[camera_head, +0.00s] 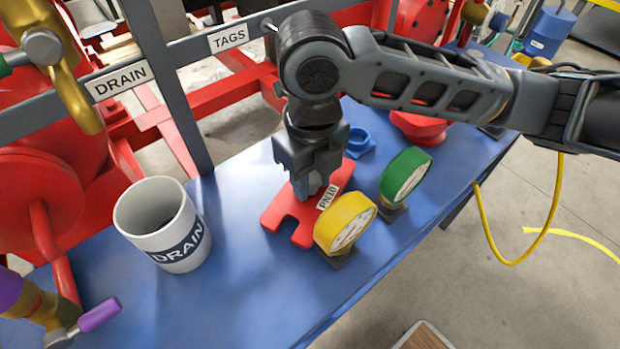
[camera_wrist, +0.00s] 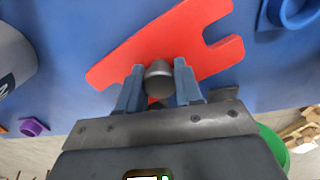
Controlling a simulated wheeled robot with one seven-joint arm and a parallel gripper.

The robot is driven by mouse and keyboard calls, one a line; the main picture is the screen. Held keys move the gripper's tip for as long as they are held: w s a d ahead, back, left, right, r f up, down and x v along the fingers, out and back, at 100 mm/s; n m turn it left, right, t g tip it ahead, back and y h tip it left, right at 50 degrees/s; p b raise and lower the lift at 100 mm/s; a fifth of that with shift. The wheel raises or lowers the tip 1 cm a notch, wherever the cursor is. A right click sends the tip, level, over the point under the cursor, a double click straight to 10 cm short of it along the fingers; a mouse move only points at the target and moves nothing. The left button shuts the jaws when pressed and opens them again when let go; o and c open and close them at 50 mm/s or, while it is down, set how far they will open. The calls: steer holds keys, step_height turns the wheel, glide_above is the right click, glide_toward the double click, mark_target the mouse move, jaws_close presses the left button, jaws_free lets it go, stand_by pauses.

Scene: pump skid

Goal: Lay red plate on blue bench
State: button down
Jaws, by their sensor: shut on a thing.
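The red plate (camera_head: 284,219) lies flat on or just above the blue bench (camera_head: 232,299), with a notch in its near-left end and a white "PN10" label. I cannot tell whether it touches the bench. My gripper (camera_head: 312,188) points down over the middle of the plate. In the wrist view, my gripper (camera_wrist: 158,85) has its two fingers shut on a dark round knob (camera_wrist: 158,78) that stands on the red plate (camera_wrist: 125,62). The knob is mostly hidden in the head view.
A white mug (camera_head: 165,228) marked "DRAIN" stands left of the plate. A yellow-rimmed gauge (camera_head: 346,224) and a green-rimmed gauge (camera_head: 404,175) stand close on the right. A blue ring (camera_head: 357,141) sits behind. Grey rails with "DRAIN" and "TAGS" labels rise behind the bench.

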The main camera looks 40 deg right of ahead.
mark_target(310, 178)
steer(key=shift+a+f, duration=0.15)
steer(key=shift+f, duration=0.45)
steer(key=shift+f, duration=0.2)
steer(key=c, duration=0.7)
jaws_free()
steer(key=shift+c, duration=0.2)
steer(key=shift+r, duration=0.1)
step_height(310, 178, up, 12)
steer(key=shift+p, duration=0.35)
steer(key=shift+r, duration=0.1)
